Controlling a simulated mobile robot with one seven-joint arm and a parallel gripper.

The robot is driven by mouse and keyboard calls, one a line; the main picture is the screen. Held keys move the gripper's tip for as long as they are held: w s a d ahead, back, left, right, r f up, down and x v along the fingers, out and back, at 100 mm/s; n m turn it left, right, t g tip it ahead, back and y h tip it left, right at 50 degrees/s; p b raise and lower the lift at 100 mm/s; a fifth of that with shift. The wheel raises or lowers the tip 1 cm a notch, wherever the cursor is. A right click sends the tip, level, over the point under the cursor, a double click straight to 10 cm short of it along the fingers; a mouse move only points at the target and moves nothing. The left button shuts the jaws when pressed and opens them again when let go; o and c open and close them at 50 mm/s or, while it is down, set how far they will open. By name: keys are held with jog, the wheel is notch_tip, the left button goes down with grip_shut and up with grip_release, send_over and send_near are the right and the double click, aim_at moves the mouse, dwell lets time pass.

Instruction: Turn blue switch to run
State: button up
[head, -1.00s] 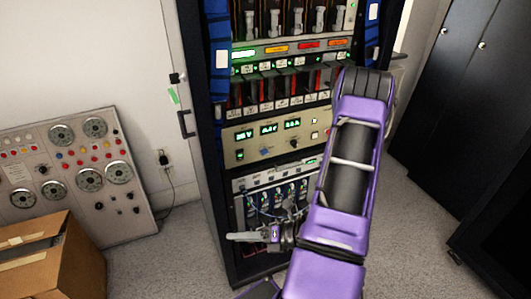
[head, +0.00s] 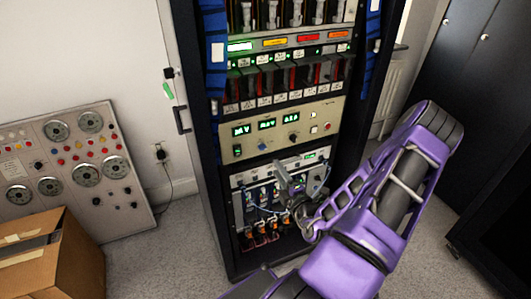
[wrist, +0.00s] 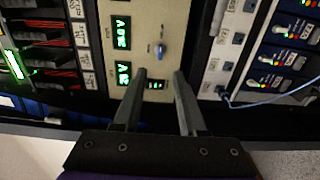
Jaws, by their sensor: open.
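The blue switch (head: 262,147) is a small blue knob on the beige panel (head: 303,135) in the rack, below the green displays. In the wrist view the blue switch (wrist: 161,50) lies just beyond the fingertips, a little above the gap between them. My gripper (wrist: 159,75) is open and empty, its two grey fingers apart and pointing at the beige panel. In the head view my gripper (head: 287,178) is in front of the lower rack unit, below and right of the switch. The switch's label is too small to read.
The lower rack unit (head: 240,181) has blue cables hanging in front. The black rack frame (head: 209,205) bounds both sides. A control panel (head: 70,165) and a cardboard box (head: 75,262) stand at left, and dark cabinets (head: 470,110) at right.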

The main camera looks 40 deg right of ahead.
aim_at(264, 149)
jog(key=x, duration=1)
jog(key=shift+w+d+b, duration=0.1)
jog(key=shift+w+b, duration=0.1)
jog(key=shift+b, duration=0.1)
grip_shut()
